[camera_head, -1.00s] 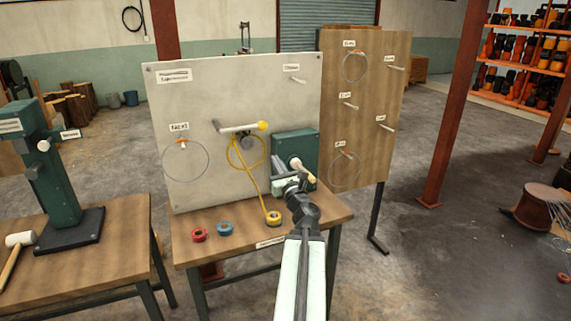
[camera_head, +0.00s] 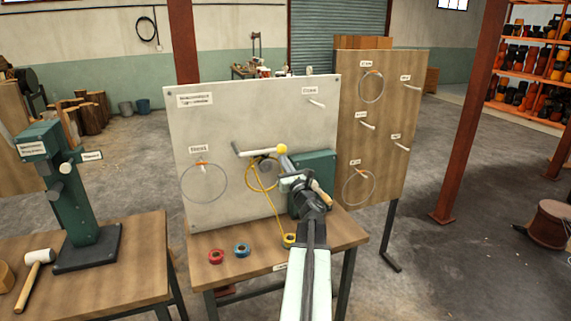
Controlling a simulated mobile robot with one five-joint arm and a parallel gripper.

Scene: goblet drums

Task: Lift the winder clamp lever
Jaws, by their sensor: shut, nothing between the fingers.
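A grey metal lever (camera_head: 256,152) with a yellow ball knob (camera_head: 281,149) sticks out from the pale board (camera_head: 215,125); it looks roughly level. A spool (camera_head: 265,170) with yellow cord shows just below it. A green box (camera_head: 318,172) with a wooden handle (camera_head: 322,193) is at the lever's right, partly hidden by my arm. My gripper (camera_head: 286,162) is shut and empty. Its tip is just below the yellow knob in the picture; I cannot tell whether they touch.
Red (camera_head: 216,256), blue (camera_head: 242,250) and yellow (camera_head: 289,240) rolls lie on the wooden bench (camera_head: 262,262). The yellow cord runs down to the yellow roll. A wooden board (camera_head: 415,110) with hoops stands at the right. A green press (camera_head: 75,195) and mallet (camera_head: 35,268) are at the left.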

